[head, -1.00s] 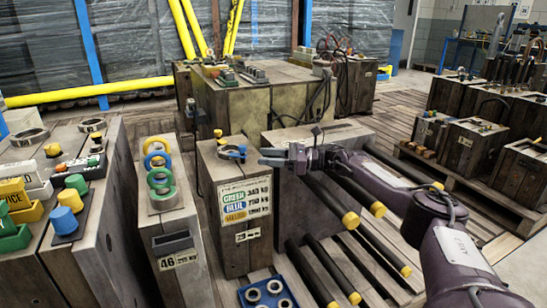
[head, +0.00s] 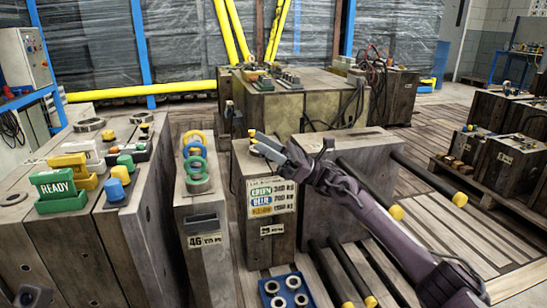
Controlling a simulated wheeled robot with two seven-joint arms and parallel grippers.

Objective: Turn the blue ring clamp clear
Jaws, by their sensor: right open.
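The blue ring clamp (head: 255,150) sits on top of the narrow block with the GREEN, BLUE, YELLOW label (head: 271,198). It is mostly hidden behind my right gripper (head: 263,143). The right gripper's fingers are open and lie over the clamp, pointing left; I cannot tell whether they touch it. A dark part (head: 34,296) at the bottom left edge may be my left gripper, cut off by the frame; its fingers cannot be made out.
Several yellow, blue and green rings (head: 195,165) stand on the block marked 46. A yellow knob (head: 252,133) is just behind the clamp. A blue tray (head: 285,291) lies in front, with dark yellow-ended bars (head: 348,268) to the right.

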